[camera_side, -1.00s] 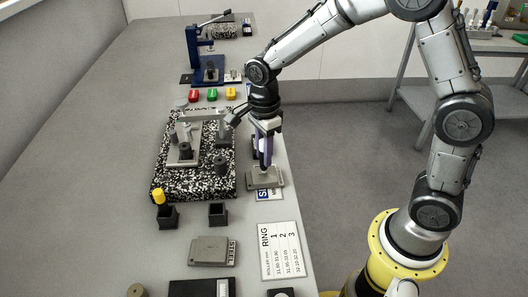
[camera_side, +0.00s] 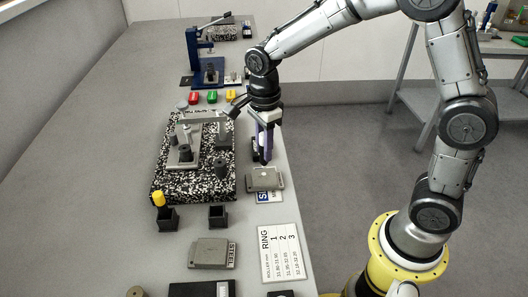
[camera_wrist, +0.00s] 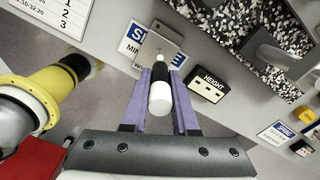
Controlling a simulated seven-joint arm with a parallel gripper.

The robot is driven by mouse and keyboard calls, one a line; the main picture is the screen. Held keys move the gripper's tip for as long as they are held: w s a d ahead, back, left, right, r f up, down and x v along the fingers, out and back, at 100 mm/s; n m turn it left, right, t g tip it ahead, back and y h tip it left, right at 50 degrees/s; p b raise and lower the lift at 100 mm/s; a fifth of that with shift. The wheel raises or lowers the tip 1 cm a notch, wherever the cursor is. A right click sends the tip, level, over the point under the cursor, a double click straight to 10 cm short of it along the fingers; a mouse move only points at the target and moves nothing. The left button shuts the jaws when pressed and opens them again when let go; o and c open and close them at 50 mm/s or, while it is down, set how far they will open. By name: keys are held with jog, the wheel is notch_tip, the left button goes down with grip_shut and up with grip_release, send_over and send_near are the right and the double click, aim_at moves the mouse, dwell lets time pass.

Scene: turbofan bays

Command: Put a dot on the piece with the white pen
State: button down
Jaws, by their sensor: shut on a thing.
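My gripper (camera_side: 262,158) has purple fingers and is shut on the white pen. In the wrist view, the white pen (camera_wrist: 160,98) stands out between the fingers (camera_wrist: 160,108), with its black end toward the piece. The piece (camera_side: 265,179) is a grey metal plate lying by the table's right edge, partly over a blue and white card. It also shows in the wrist view (camera_wrist: 164,43), partly hidden by the pen. The pen's tip looks just behind and above the piece; I cannot tell for sure if it touches. A tiny pale spot seems to show on the piece.
A speckled block (camera_side: 195,185) with a grey fixture stands left of my gripper. In front are a holder with a yellow-topped pen (camera_side: 159,200) and an empty black holder (camera_side: 218,215). Another grey plate (camera_side: 212,253) and a RING chart (camera_side: 282,252) lie nearer.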

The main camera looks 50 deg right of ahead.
jog(key=shift+r, duration=2.2)
